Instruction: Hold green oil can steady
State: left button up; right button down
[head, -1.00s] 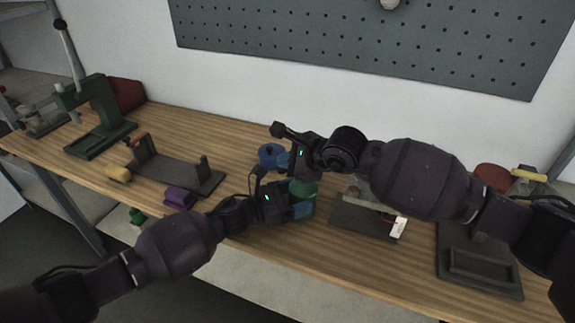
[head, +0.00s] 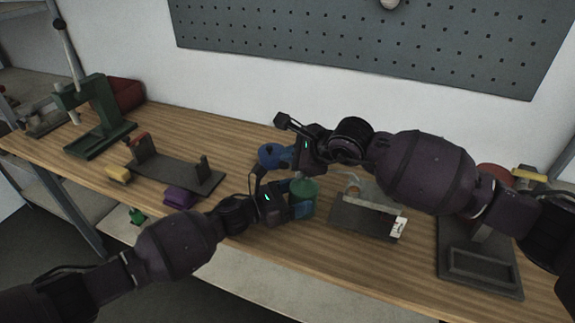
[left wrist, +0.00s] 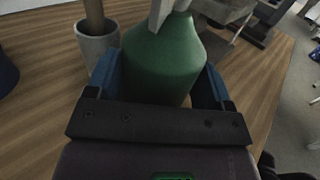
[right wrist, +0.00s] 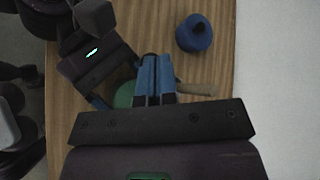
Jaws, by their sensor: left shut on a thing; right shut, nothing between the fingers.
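The green oil can (head: 304,189) stands upright near the bench's front edge in the head view. My left gripper (head: 303,209) is shut around its body, with blue fingers on both sides; the can also fills the middle of the left wrist view (left wrist: 165,62). My right gripper (right wrist: 155,80) is shut and empty, its blue fingertips together above and beside the can. In the right wrist view the can (right wrist: 124,95) is partly hidden behind those fingers. A pale grey part crosses the can's top in the left wrist view; I cannot tell what it is.
A blue can (right wrist: 194,34) stands behind the green one. A grey cup with a wooden handle (left wrist: 98,48) is close beside my left gripper. A dark fixture with a white label (head: 366,216) lies to the right, and a purple block (head: 179,196) to the left.

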pick_arm(q)
jog(key=shift+a+f, duration=0.1)
jog(key=shift+f, duration=0.1)
pick_arm(e)
jog(key=shift+r, duration=0.15)
jog(key=r, duration=0.4)
jog(key=shift+s+d+r, duration=0.15)
jog(key=shift+d+r, duration=0.15)
jog(key=shift+r, duration=0.1)
dwell(0.4)
pick_arm(q)
jog(key=o, duration=1.1)
jog(key=shift+c, duration=0.2)
pick_arm(e)
jog(key=shift+f, duration=0.1)
pick_arm(q)
jog(key=shift+r, duration=0.1)
